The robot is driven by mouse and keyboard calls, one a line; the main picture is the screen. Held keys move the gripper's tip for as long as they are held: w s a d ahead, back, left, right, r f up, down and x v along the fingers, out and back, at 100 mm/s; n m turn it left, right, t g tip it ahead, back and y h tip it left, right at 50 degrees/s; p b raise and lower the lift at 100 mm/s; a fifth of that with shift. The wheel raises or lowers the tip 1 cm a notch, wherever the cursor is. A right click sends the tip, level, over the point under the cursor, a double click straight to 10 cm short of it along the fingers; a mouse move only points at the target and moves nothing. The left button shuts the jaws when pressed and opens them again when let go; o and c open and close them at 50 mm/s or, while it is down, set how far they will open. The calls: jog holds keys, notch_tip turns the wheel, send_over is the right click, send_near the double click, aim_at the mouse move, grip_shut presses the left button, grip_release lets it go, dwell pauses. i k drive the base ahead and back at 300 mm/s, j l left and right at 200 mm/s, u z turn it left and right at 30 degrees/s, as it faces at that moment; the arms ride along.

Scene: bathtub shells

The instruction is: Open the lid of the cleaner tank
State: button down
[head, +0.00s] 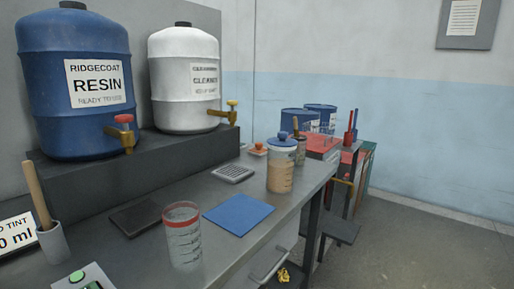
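The cleaner tank (184,80) is a white drum with a label reading "CLEANER", on a dark raised shelf at the back of the bench. Its small dark lid (183,24) sits on top and looks closed. A brass tap with a yellow handle (231,104) sticks out at its lower right. To its left stands the blue resin tank (75,90), with its own dark cap and a red-handled tap. My gripper is not in view.
The grey bench holds a clear red-rimmed measuring cup (183,238), a blue mat (238,215), a dark pad (136,217), a blue-lidded jar (281,170) and a keypad-like device (233,173). A holder with a wooden stick (53,241) stands left. Open floor lies right.

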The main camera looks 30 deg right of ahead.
aim_at(320, 143)
jog(key=z, duration=1.3)
